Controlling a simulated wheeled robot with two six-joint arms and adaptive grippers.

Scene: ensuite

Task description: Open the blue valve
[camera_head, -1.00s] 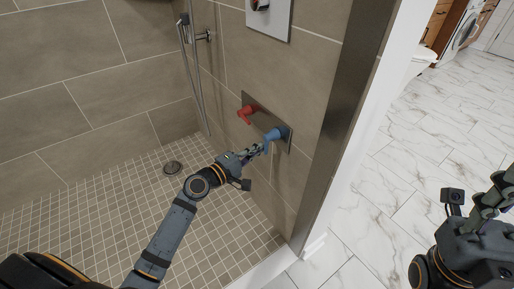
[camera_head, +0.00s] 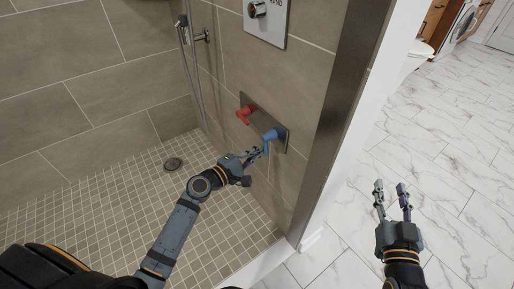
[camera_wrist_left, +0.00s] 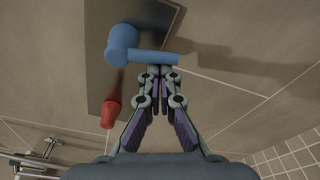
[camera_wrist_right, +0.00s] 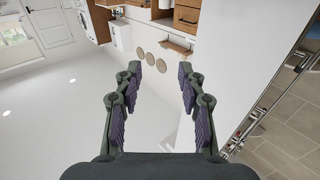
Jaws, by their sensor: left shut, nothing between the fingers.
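The blue valve (camera_head: 273,134) is mounted on a metal plate on the shower wall, with its lever pointing down and a little left in the head view. In the left wrist view the blue valve (camera_wrist_left: 122,45) has its lever stretching right, across the front of my fingertips. My left gripper (camera_head: 260,151) is shut and empty, with its tips right at the lever; I cannot tell whether they touch it. It also shows in the left wrist view (camera_wrist_left: 158,72). My right gripper (camera_head: 390,190) is open and empty over the marble floor, far from the valve.
A red valve (camera_head: 246,113) sits on the same plate (camera_head: 258,119), left of the blue one. A shower control (camera_head: 258,10) is above. A hose (camera_head: 186,60) hangs in the corner. A metal-edged wall end (camera_head: 333,120) separates the shower from the marble floor.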

